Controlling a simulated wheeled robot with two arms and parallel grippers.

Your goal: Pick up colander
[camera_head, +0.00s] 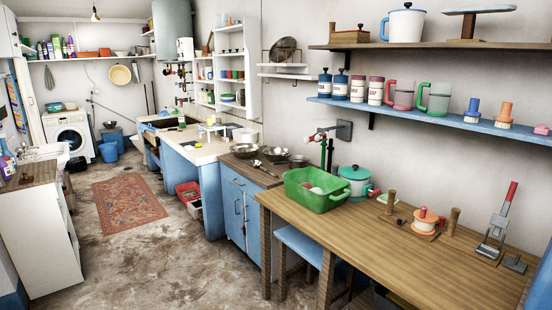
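I cannot tell for sure which thing is the colander. A dark round metal bowl-like piece (283,50) leans in a rack on the wall shelf and could be it. A metal bowl (244,150) sits on the blue cabinet's counter, with more dark bowls or pans (276,154) beside it. Any holes in these are too small to make out. A green rectangular tub (312,198) with handles stands at the near table's left end, with something pale inside. Neither of my grippers is in view.
The wooden table (430,245) at right holds a teal lidded pot (355,181) and small stands. A blue stool (300,243) is partly under it. Wall shelves (440,113) hang above. The concrete floor (160,265) at left is mostly open, with a rug (128,202) farther back.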

